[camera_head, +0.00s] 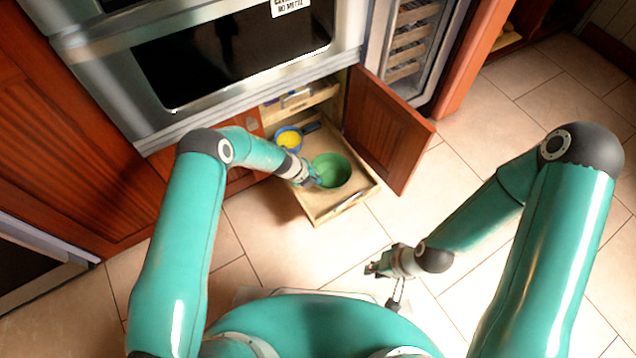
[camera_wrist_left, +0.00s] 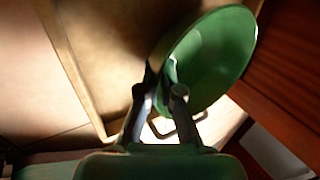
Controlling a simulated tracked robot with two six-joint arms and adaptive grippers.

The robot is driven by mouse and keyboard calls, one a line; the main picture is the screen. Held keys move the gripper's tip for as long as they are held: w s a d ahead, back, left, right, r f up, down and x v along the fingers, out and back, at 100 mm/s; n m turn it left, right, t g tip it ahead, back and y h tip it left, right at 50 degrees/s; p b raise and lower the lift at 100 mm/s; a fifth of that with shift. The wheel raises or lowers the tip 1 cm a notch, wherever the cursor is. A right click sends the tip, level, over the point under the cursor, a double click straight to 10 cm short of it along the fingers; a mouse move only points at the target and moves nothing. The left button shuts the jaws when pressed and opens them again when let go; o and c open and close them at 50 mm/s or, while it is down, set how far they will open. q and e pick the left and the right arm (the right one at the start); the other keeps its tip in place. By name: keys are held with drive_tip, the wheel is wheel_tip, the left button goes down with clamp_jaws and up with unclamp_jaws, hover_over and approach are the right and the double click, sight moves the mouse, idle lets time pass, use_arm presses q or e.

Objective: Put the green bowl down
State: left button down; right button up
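The green bowl (camera_head: 331,170) is within the outline of the pulled-out wooden drawer (camera_head: 322,213) in the head view. My left gripper (camera_head: 312,180) is at the bowl's left rim. In the left wrist view, the fingers of my left gripper (camera_wrist_left: 161,80) are closed on the rim of the green bowl (camera_wrist_left: 215,62), one inside and one outside. I cannot tell whether the bowl's base touches the drawer floor. My right gripper (camera_head: 372,268) is away from the drawer, over the tiled floor, holding nothing visible; its finger opening is too small to judge.
A blue pan with yellow contents (camera_head: 288,139) sits in the drawer behind my left gripper. An open wooden door (camera_head: 391,130) stands at the drawer's right. The microwave (camera_head: 225,62) is above.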

use_arm(q)
drive_tip(key=shift+f, duration=0.55)
use_arm(e)
drive_tip(key=shift+f, duration=0.3)
use_arm(q)
drive_tip(key=c, duration=1.3)
unclamp_jaws()
drive_tip(key=shift+r, duration=0.15)
